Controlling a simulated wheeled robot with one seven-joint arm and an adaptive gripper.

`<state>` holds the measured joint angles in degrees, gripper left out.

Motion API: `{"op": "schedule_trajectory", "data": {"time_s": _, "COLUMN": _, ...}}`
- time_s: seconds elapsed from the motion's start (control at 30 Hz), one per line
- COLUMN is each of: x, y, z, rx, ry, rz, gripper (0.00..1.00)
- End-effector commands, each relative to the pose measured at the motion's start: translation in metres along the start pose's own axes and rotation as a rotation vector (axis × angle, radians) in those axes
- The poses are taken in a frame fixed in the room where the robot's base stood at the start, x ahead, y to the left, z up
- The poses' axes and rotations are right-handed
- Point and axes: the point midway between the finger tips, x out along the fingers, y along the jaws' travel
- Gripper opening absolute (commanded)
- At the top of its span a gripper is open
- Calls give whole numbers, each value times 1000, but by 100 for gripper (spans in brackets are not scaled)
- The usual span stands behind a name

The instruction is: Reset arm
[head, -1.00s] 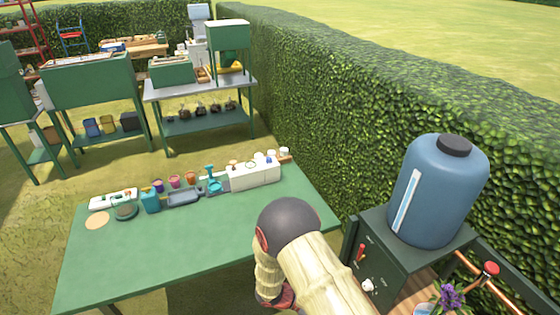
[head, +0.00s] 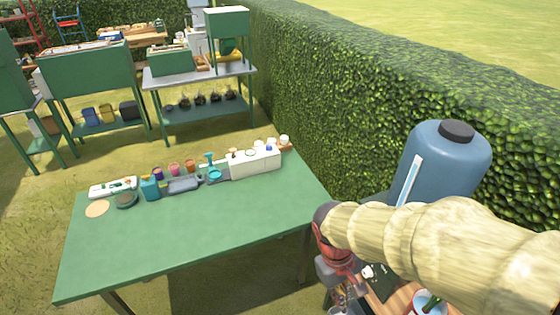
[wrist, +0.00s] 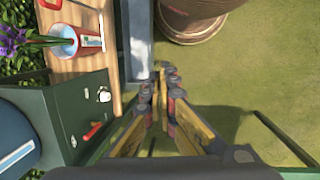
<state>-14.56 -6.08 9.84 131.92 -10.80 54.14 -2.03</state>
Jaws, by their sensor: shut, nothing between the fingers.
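My gripper (wrist: 160,72) shows in the wrist view with its fingers brought together and nothing held between them. It hangs over open ground beside the wooden counter (wrist: 75,72). In the head view my arm reaches across the right side, and my gripper (head: 340,303) is low down near the bottom edge, to the right of the green table and clear of it. The arm covers much of the counter and the lower part of the blue tank (head: 447,165).
The green table (head: 190,235) has a clear front, with small pots, a teal bottle and white containers along its back. A potted purple flower (wrist: 68,40) stands on the counter. A large brown pot (wrist: 192,20) stands near my gripper. A tall hedge (head: 350,90) runs behind.

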Motion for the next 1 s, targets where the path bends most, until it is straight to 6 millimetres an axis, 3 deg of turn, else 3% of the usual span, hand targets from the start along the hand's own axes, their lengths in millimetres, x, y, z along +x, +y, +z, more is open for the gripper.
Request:
{"op": "schedule_trajectory", "data": {"time_s": 0.43, "x": -82, "y": 5, "z": 40, "rx": 297, "ry": 374, "rz": -110, "gripper": 0}}
{"op": "schedule_trajectory", "data": {"time_s": 0.7, "x": -126, "y": 24, "z": 70, "rx": 394, "ry": 572, "rz": -81, "gripper": 0}}
{"op": "schedule_trajectory", "data": {"time_s": 0.83, "x": -140, "y": 31, "z": 78, "rx": 424, "ry": 627, "rz": -65, "gripper": 0}}
{"op": "schedule_trajectory", "data": {"time_s": 1.0, "x": -142, "y": 37, "z": 82, "rx": 447, "ry": 640, "rz": -58, "gripper": 0}}
